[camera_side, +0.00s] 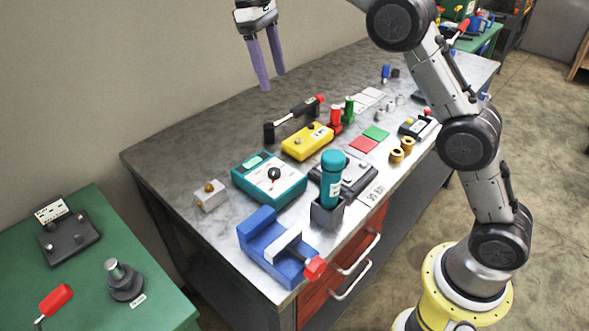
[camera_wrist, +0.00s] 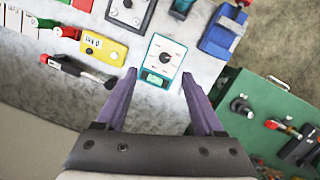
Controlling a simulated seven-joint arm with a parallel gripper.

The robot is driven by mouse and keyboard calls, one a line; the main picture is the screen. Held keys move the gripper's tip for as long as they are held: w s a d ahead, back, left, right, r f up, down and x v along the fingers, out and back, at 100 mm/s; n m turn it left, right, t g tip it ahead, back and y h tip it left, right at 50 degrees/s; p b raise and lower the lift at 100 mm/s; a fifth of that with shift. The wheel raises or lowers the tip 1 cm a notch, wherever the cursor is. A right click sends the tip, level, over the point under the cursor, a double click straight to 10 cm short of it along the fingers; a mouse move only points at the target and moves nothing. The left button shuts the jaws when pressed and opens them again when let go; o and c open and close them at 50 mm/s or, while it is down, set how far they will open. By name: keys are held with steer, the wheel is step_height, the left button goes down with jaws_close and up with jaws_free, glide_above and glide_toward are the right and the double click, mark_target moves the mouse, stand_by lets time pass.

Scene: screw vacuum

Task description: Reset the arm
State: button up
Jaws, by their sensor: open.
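My gripper (camera_side: 268,72) is open and empty. It hangs high above the back left part of the grey workbench (camera_side: 160,165), with its two purple fingers pointing down and apart. In the wrist view, the fingers of my gripper (camera_wrist: 158,88) spread on either side of a teal meter with a dial (camera_wrist: 165,58), which lies below and is not touched. The same teal meter (camera_side: 262,172) shows in the side view, in front of the gripper.
A blue vise (camera_side: 262,240), a teal bottle (camera_side: 332,168) in a grey holder, a yellow box (camera_side: 307,142) and a black-handled tool (camera_side: 300,110) are on the bench. A green table (camera_side: 100,220) stands at left. The bench's back left surface is clear.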

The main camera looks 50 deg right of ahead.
steer(key=s+d+r+m+t, duration=0.15)
steer(key=s+r, duration=0.25)
steer(key=s, duration=0.6)
steer(key=s+d+r+t, duration=0.3)
steer(key=s+r, duration=0.1)
steer(key=s, duration=0.5)
steer(key=s+f+m+t+y, duration=0.1)
steer(key=s+f+m+t, duration=0.1)
steer(key=s+f, duration=0.9)
step_height(320, 180, down, 5)
steer(key=shift+s+r+t, duration=0.1)
steer(key=shift+s+t, duration=0.3)
steer(key=shift+t, duration=0.25)
